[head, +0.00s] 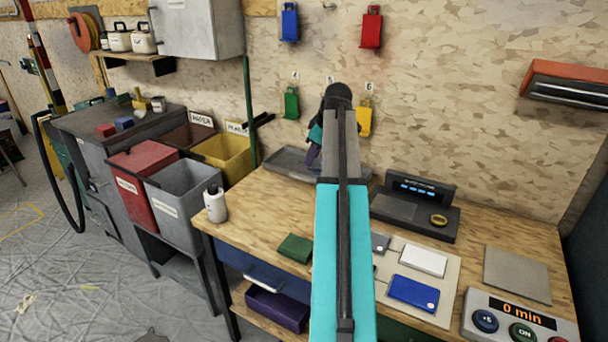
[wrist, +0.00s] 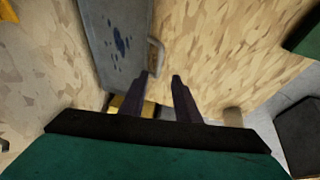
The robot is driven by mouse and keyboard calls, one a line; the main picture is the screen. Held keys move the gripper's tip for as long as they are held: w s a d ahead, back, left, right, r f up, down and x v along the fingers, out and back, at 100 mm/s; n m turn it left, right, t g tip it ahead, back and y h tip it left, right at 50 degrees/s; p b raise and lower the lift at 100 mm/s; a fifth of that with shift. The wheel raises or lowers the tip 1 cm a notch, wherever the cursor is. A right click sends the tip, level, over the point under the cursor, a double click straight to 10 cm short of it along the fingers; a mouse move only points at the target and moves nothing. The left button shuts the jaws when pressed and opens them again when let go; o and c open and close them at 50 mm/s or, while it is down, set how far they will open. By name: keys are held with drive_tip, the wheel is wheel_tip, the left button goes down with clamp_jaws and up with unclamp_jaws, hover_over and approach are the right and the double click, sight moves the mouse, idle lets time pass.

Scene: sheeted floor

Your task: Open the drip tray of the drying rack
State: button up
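A shallow grey tray (head: 283,161) lies at the back of the wooden workbench against the wall, partly hidden behind my arm. In the wrist view a grey tray (wrist: 112,45) with dark blue spots shows at the upper left, with a grey bar handle (wrist: 158,56) on its right side. I take it to be the drip tray. My gripper (wrist: 160,77) is open and empty. Its dark fingers are apart, with the tips close to the handle's lower end in the picture; I cannot tell whether they touch it. In the head view my gripper (head: 314,152) hangs over the tray.
A white bottle (head: 215,204) stands at the bench's left corner. A green block (head: 295,248) lies near the front edge. A dark scale (head: 415,207) stands right of my arm. A yellow bin (head: 222,158) is left of the bench. Bare wood lies around the green block.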

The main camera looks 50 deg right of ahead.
sight(305, 180)
drive_tip(key=x, duration=1.1)
clamp_jaws()
